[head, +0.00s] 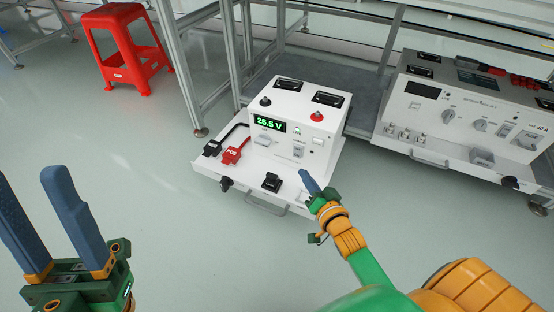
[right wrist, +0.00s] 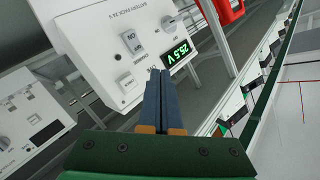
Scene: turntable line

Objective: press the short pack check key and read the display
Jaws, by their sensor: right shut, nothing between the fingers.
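A white tester box (head: 285,150) stands on a pull-out shelf; its green display (head: 268,125) reads 25.5 V. The display also shows in the right wrist view (right wrist: 174,57). The front panel has a rocker switch (right wrist: 131,42) and a small white key (right wrist: 127,82); their labels are too small to read surely, so I cannot tell which is the short pack check key. My right gripper (head: 303,175) is shut and empty, in front of the box's lower right; in the wrist view its fingertips overlap the panel, and contact is unclear. My left gripper (head: 31,174) is open and empty, far left.
A red plug (head: 234,152) and a black plug (head: 212,147) lie on the shelf (head: 205,168) left of the box. A black connector (head: 271,182) lies at its front. A second white unit (head: 455,115) stands right. A red stool (head: 125,45) stands back left.

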